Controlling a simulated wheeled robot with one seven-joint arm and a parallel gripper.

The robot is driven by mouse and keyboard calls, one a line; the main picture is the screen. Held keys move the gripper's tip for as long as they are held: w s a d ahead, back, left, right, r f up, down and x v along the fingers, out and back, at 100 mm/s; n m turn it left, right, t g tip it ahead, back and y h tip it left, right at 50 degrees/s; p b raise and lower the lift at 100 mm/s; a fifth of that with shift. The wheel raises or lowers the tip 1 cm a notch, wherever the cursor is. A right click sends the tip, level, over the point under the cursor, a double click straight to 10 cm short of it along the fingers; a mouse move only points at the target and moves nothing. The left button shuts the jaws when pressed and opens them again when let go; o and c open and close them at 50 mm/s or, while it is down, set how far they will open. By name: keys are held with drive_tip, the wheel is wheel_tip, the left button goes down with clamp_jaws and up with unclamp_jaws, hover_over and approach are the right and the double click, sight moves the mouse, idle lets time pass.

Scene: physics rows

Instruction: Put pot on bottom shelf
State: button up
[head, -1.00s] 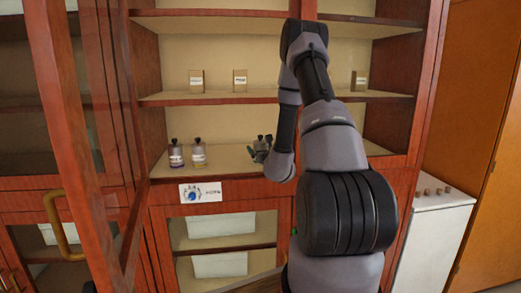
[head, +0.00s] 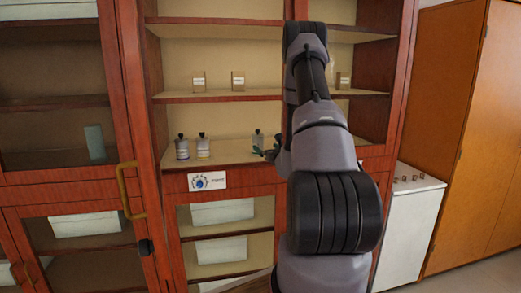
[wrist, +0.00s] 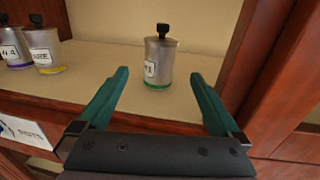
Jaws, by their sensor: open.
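The green-banded pot (wrist: 160,62) is centred in the wrist view, just ahead of my gripper (wrist: 160,76). My gripper is open and empty, with its green fingers pointing at this pot, one to each side. I cannot tell whether the pot is between the tips. In the head view this pot (head: 258,138) is beside my gripper (head: 270,151), partly hidden. A purple-banded pot (head: 182,148) and a yellow-banded pot (head: 203,147) stand to the left.
A sign (head: 207,181) is on the shelf's front edge. Small labelled boxes (head: 238,80) stand on the shelf above. The cabinet's wooden upright (wrist: 255,60) is close to my gripper's right. A glass door with a gold handle (head: 128,190) is at left, a white cabinet (head: 408,230) at right.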

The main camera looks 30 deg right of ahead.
drive_tip(key=shift+s, duration=0.25)
drive_tip(key=s+a+r+n+g+y, duration=0.2)
drive_tip(key=a+r+n+y, duration=0.5)
drive_tip(key=a, duration=0.4)
drive_tip(key=s+a+r+n+g+y, duration=0.2)
drive_tip(key=a+r+n+y, duration=0.4)
drive_tip(key=a+r, duration=0.4)
drive_tip(key=s+a+r+n+g+h, duration=0.1)
drive_tip(key=s+a+r+n+g, duration=0.1)
drive_tip(key=s+a+n+g, duration=0.65)
drive_tip(key=s+a+r+n+g, duration=0.15)
drive_tip(key=s+a+n, duration=0.35)
drive_tip(key=s, duration=0.8)
drive_tip(key=s+d+r+n+t+h, duration=0.2)
drive_tip(key=s+d+n+t+h, duration=0.1)
drive_tip(key=s+d+n+h, duration=0.3)
drive_tip(key=s+d+h, duration=0.1)
drive_tip(key=s+d, duration=0.1)
drive_tip(key=s, duration=0.1)
drive_tip(key=shift+s+d+r+n+h, duration=0.15)
drive_tip(key=shift+s+r+n+h, duration=0.2)
drive_tip(key=shift+h, duration=0.05)
